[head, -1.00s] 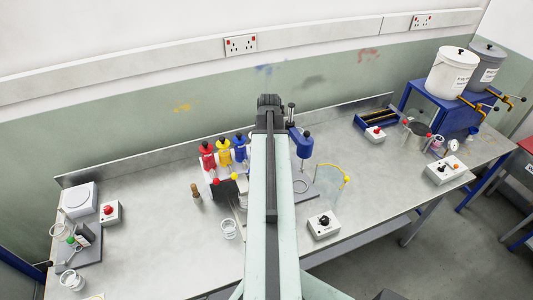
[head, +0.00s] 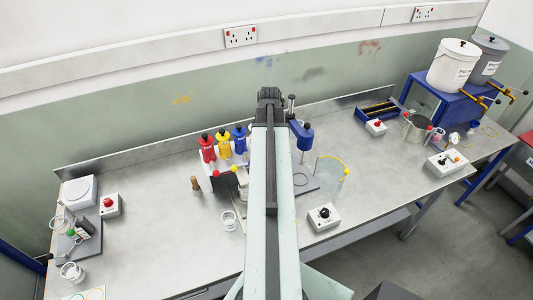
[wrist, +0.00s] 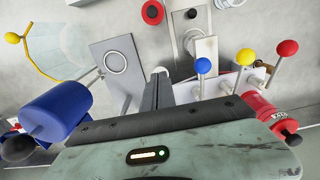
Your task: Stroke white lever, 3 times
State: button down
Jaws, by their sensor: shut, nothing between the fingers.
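The white lever, with a white ball knob (wrist: 160,71), shows in the wrist view at the end of a row of levers. Its lower part is hidden by my gripper (wrist: 158,86), which is shut and empty right at the knob. I cannot tell whether they touch. Beside it stand levers with a blue knob (wrist: 203,65), a yellow knob (wrist: 245,57) and a red knob (wrist: 288,48). In the head view my gripper (head: 269,95) is at the back of the bench, and the white lever is hidden behind my arm.
Red (head: 207,149), yellow (head: 223,146) and blue (head: 239,142) bottles stand left of my arm. A blue-headed stand (head: 302,131) is close on the right, with a clear guard (head: 328,170) beyond. A control box (head: 322,217) sits in front. The bench's left middle is mostly clear.

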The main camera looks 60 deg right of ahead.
jog(key=shift+f+b, duration=2.1)
jog(key=shift+f, duration=0.2)
jog(key=shift+r, duration=0.1)
notch_tip(320, 180, up, 6)
jog(key=p, duration=0.6)
jog(key=shift+r, duration=0.15)
jog(key=shift+f, duration=0.2)
jog(key=shift+f, duration=0.15)
